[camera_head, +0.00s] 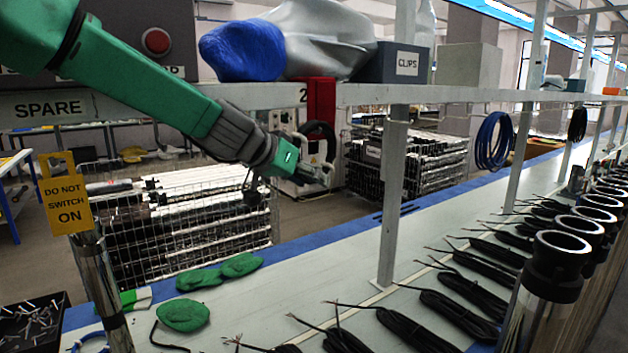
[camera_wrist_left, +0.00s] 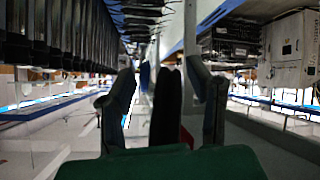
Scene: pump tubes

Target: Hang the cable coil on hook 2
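The cable coil (camera_head: 325,130) is a black loop just below the shelf edge at the red hook 2 plate (camera_head: 320,97), which is partly marked "2". My left gripper (camera_head: 316,172) is at the coil's lower left. In the left wrist view the two fingers of the left gripper (camera_wrist_left: 164,108) stand apart, one on each side of the dark, edge-on coil (camera_wrist_left: 167,105), with gaps showing beside it. The hook itself is hidden, so I cannot tell how the coil rests on it. My right gripper is in neither view.
The shelf (camera_head: 450,94) carries a CLIPS box (camera_head: 392,62) and bags. A white post (camera_head: 394,190) stands right of the gripper. A blue coil (camera_head: 494,142) hangs farther right. Black cable bundles (camera_head: 455,308) and green gloves (camera_head: 184,314) lie on the bench below.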

